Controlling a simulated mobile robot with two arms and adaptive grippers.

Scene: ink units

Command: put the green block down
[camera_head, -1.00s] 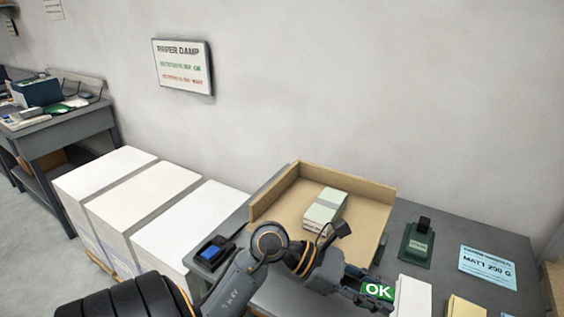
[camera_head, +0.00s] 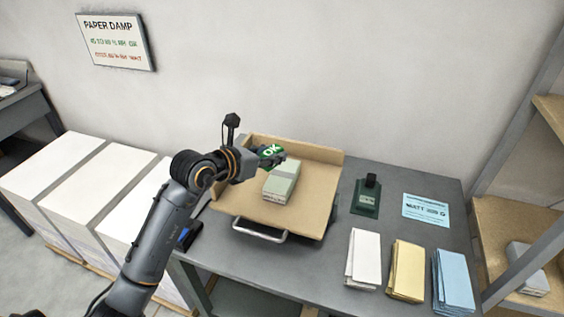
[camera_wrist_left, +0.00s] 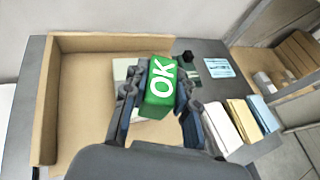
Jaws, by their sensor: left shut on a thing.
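The green block marked OK (camera_head: 270,154) is held by my left gripper (camera_head: 275,161); both also show in the wrist view, as the green block (camera_wrist_left: 160,84) between the two fingers of my left gripper (camera_wrist_left: 158,108). The left gripper is shut on it. A pale green wrapped paper stack (camera_head: 281,183) lies in the cardboard-coloured tray (camera_head: 240,205). In the head view the block appears just behind and above the stack's far end; in the wrist view it overlaps part of the stack (camera_wrist_left: 122,68). I cannot tell whether they touch. My right gripper is not in view.
A dark green stamp-like item (camera_head: 366,196) and a blue card (camera_head: 426,209) lie on the grey table (camera_head: 325,262). White (camera_head: 363,260), yellow (camera_head: 406,270) and blue (camera_head: 453,280) paper packs lie along its front. Tall white paper stacks (camera_head: 85,190) stand left; shelving (camera_head: 510,225) stands right.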

